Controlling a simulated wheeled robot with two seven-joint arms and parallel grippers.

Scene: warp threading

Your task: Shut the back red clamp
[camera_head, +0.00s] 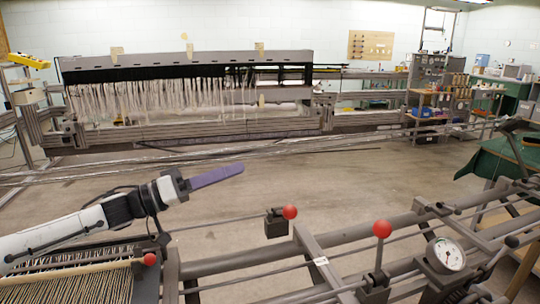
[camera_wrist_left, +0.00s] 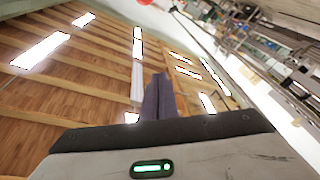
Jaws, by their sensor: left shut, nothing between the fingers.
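Red ball knobs mark the clamps on the metal frame in the foreground. One red knob (camera_head: 290,212) sits low on a dark clamp block (camera_head: 276,224) on the rail, farther back. Another red knob (camera_head: 382,229) stands raised on an upright lever (camera_head: 379,258) nearer the front. A third red knob (camera_head: 149,259) is at the left, by the warp threads. My left gripper (camera_head: 238,169) has purple fingers, shut and empty, in the air up and left of the middle knob, touching nothing. The fingers also show in the left wrist view (camera_wrist_left: 158,98), pointing away from any clamp. My right gripper is not in view.
A round white gauge (camera_head: 446,255) stands at the right of the frame. Thin rods and thick tubes (camera_head: 340,238) cross the foreground. A long loom unit with hanging threads (camera_head: 190,95) is at the back. Open floor (camera_head: 340,180) lies between.

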